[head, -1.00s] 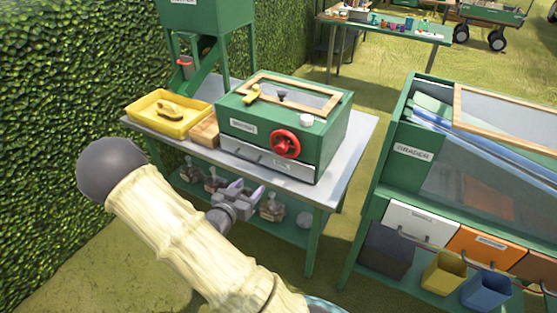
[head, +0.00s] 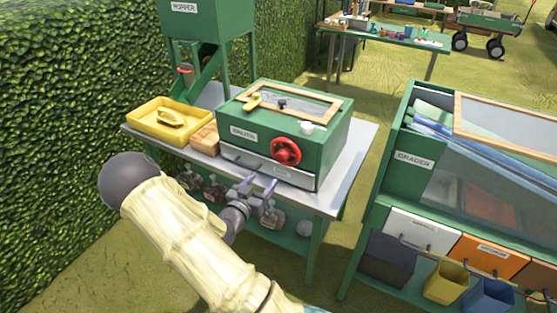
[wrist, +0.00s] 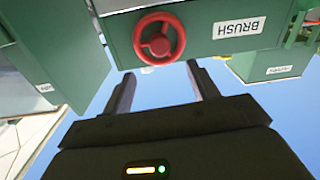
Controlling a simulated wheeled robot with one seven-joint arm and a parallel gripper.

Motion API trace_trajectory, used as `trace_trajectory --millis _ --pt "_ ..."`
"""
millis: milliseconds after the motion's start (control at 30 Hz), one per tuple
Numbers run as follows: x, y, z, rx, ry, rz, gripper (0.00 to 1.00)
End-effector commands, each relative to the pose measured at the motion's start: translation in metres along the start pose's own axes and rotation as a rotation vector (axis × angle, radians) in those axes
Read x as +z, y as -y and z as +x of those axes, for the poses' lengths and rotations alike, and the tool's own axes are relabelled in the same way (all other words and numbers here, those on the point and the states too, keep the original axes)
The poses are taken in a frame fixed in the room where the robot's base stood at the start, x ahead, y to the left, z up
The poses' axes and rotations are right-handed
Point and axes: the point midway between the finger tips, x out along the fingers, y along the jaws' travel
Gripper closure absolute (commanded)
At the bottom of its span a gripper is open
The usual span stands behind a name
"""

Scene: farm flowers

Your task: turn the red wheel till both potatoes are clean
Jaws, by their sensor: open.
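The red wheel (head: 286,151) is on the front of the green brusher box (head: 318,150), which stands on the table. The wheel also shows in the wrist view (wrist: 159,39), upside down and just beyond my fingertips. My gripper (head: 258,184) is open and empty, in front of the box and a little below and left of the wheel, apart from it. It also shows in the wrist view (wrist: 159,70) with its two fingers spread. The potatoes are not visible; the box's framed window (head: 300,100) does not show them clearly.
A yellow tray (head: 140,121) with a yellow brush and a wooden block (head: 204,136) are left of the box. The green hopper (head: 205,20) rises behind. The grader (head: 400,190) stands to the right, across a grassy gap.

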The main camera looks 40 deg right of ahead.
Motion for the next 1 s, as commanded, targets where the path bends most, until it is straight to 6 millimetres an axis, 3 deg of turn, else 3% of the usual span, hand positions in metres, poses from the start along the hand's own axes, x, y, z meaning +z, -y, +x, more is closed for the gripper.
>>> trace_trajectory --millis 600,767,1000 --pt "-0.001 -0.001 0.106 0.002 -0.001 0.0 0.41" --pt "0.0 -0.001 0.117 0.001 0.001 -0.001 0.41" --pt "0.0 -0.001 0.118 0.0 0.001 -0.001 0.41"
